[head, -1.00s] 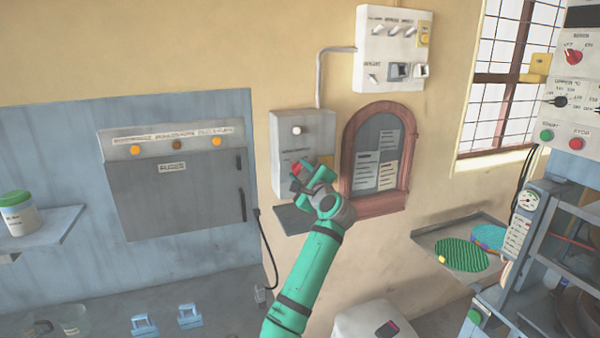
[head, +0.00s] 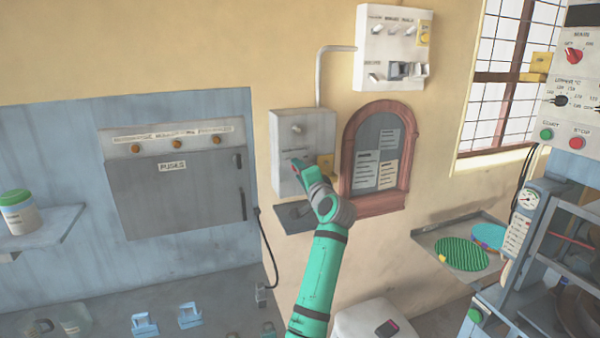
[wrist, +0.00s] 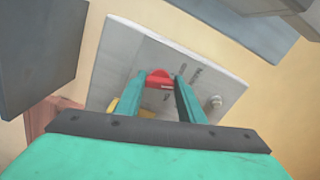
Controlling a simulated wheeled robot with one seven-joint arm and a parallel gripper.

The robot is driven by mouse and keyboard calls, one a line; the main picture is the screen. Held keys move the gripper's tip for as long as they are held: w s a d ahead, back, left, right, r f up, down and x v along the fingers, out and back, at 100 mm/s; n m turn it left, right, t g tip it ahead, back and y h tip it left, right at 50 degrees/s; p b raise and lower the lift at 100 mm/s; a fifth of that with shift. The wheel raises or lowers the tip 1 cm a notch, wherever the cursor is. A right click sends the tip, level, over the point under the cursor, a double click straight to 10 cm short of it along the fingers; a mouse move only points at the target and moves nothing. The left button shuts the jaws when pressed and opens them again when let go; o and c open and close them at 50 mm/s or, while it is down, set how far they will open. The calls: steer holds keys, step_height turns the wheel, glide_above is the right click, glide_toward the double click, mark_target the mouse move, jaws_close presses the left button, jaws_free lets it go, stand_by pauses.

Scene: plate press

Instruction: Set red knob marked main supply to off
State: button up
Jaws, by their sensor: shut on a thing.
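The red knob (wrist: 159,79) is on the front of the grey wall box (head: 318,135). My gripper (wrist: 162,84) is shut on the knob, one finger on each side of it in the wrist view. In the head view my gripper (head: 304,170) reaches the lower front of the box and hides most of the knob. The small round lamp (head: 297,128) at the top of the box looks dull. Lettering near the knob is too small to read.
A white switch panel (head: 385,20) hangs above right, and an arched notice board (head: 350,155) is close on the right. A small shelf (head: 300,222) juts out below the box. The fuse cabinet (head: 170,200) on the left shows dull amber lamps.

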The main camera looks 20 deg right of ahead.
steer(key=n, duration=0.5)
steer(key=shift+d+f+n, duration=0.15)
steer(key=shift+f+n, duration=0.1)
steer(key=shift+n, duration=0.05)
stand_by(0.4)
steer(key=o, duration=1)
steer(key=shift+o, duration=0.2)
steer(key=shift+s+r, duration=0.1)
steer(key=s, duration=1)
steer(key=shift+s, duration=0.3)
